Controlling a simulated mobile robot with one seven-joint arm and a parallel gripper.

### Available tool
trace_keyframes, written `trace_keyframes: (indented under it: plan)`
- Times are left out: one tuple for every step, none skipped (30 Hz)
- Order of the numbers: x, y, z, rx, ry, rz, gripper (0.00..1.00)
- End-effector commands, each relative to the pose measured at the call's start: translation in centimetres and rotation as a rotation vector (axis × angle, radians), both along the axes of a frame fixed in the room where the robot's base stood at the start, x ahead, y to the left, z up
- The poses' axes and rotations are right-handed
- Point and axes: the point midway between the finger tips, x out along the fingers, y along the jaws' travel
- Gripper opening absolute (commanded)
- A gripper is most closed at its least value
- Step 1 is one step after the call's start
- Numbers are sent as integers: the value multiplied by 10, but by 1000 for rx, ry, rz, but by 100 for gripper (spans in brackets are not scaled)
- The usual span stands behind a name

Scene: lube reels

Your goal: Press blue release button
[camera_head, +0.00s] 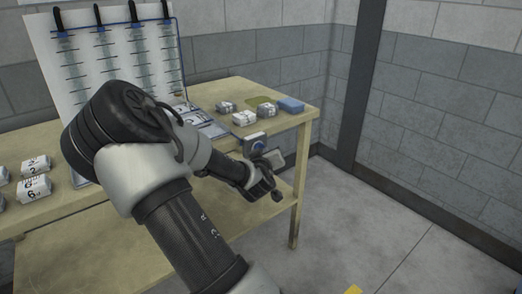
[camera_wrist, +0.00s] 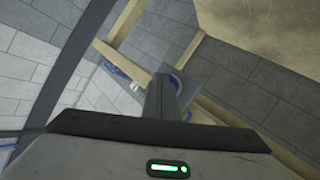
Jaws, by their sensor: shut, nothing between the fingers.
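The blue release button (camera_head: 258,146) is a round blue shape on a small pale box (camera_head: 252,137) at the table's front edge, near its right end. It also shows in the wrist view (camera_wrist: 178,84), on a grey plate and partly covered by my fingers. My gripper (camera_head: 277,194) is shut and empty. In the head view it is in front of the table edge, lower and to the right of the button. In the wrist view its closed fingers (camera_wrist: 163,82) overlap the left side of the button. I cannot tell whether they touch.
The wooden table (camera_head: 312,112) carries several white labelled packs (camera_head: 244,118) and a blue block (camera_head: 291,104). A white chart board (camera_head: 110,60) with black clips stands behind. A dark post (camera_head: 355,80) stands against the block wall. Open floor (camera_head: 380,225) lies to the right.

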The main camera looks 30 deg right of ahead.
Motion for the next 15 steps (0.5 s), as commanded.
trace_keyframes:
  plan:
    - [-2,0,0,1,-2,0,0]
    - [-4,0,0,1,-2,0,0]
    - [-6,0,0,1,-1,-1,0]
    - [-8,-1,0,2,-2,-1,0]
    - [-10,-1,0,2,-2,-1,0]
    - [-12,-1,0,1,-1,-1,0]
    - [-13,-1,0,1,-2,0,0]
    - [-13,-1,0,1,-2,0,0]
    - [-14,-1,0,0,-1,0,0]
    - [-14,-1,0,0,-1,0,0]
    - [-14,-1,0,1,-1,1,0]
    - [-14,-1,0,1,-1,1,0]
    - [-14,-1,0,1,-1,0,0]
    - [-14,-1,0,1,-1,0,0]
    - [-14,-1,0,1,-1,0,0]
